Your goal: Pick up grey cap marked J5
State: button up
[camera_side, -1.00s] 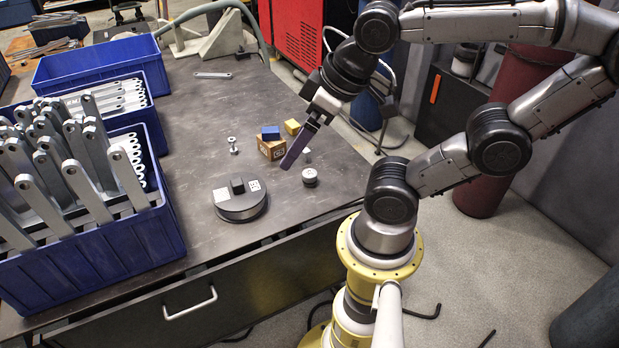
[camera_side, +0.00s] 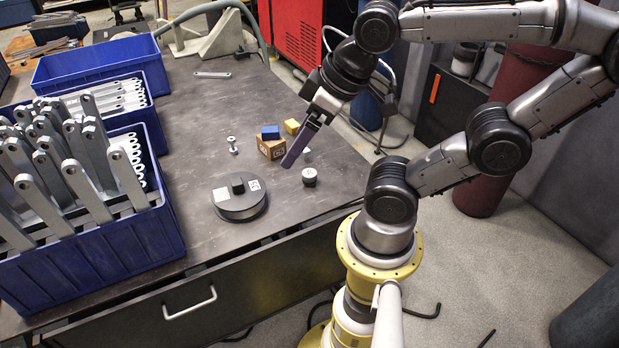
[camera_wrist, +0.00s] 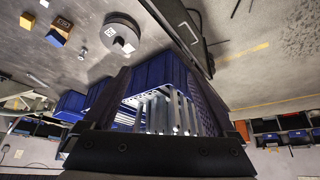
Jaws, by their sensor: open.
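A small round cap (camera_side: 309,178) with a pale, marked top and a dark lower side stands on the table in the side view. Its marking is too small to read. The wrist view shows my gripper (camera_wrist: 155,72) open, with nothing held between the fingers.
A dark disc with a knob (camera_side: 240,205) lies left of the cap. A wooden block (camera_side: 271,150), blue block (camera_side: 270,132), yellow block (camera_side: 292,126), small grey cylinder (camera_side: 307,154) and bolt (camera_side: 233,145) stand nearby. A blue bin of brackets (camera_side: 95,270) fills the left.

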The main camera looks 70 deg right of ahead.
jog(key=w+d+r+n+h, duration=0.15)
jog(key=w+d+n, duration=0.25)
jog(key=w+n, duration=0.55)
jog(key=w+d+f+n+h, duration=0.1)
jog(key=w+d+f+n, duration=0.4)
jog(key=d, duration=0.3)
jog(key=g+y, duration=0.1)
jog(key=g, duration=0.5)
send_over(309, 173)
jog(key=shift+n, duration=0.45)
jog(key=f, duration=2.6)
jog(key=shift+s+a, duration=0.2)
jog(key=shift+a, duration=0.1)
jog(key=shift+w+d+f, duration=0.1)
jog(key=shift+d+f, duration=0.15)
jog(key=shift+f, duration=1.2)
jog(key=shift+w+d+f, duration=0.1)
jog(key=shift+d+f, duration=0.1)
jog(key=shift+f, duration=1.2)
grip_shut()
